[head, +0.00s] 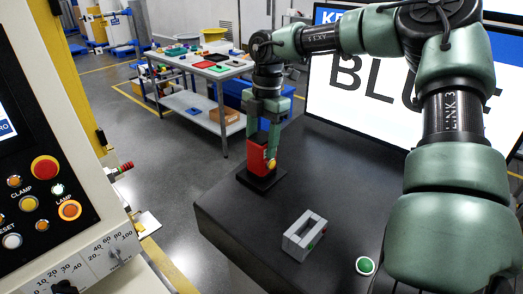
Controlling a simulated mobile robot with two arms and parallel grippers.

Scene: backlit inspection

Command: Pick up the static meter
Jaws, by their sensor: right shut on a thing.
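The static meter (257,158) appears to be the red boxy device with a yellow knob, upright near the far left corner of the dark table. My right gripper (264,134) comes down on it from above, its green fingers shut around its upper part. A flat black base (261,181) lies directly under the meter; I cannot tell whether the two touch. My left gripper is not in view.
A grey hollow block (304,237) and a green round button (365,265) sit on the dark table (235,220). A large lit screen (345,90) stands behind. A control panel (50,200) fills the left. A cart (205,68) with colourful items stands farther back.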

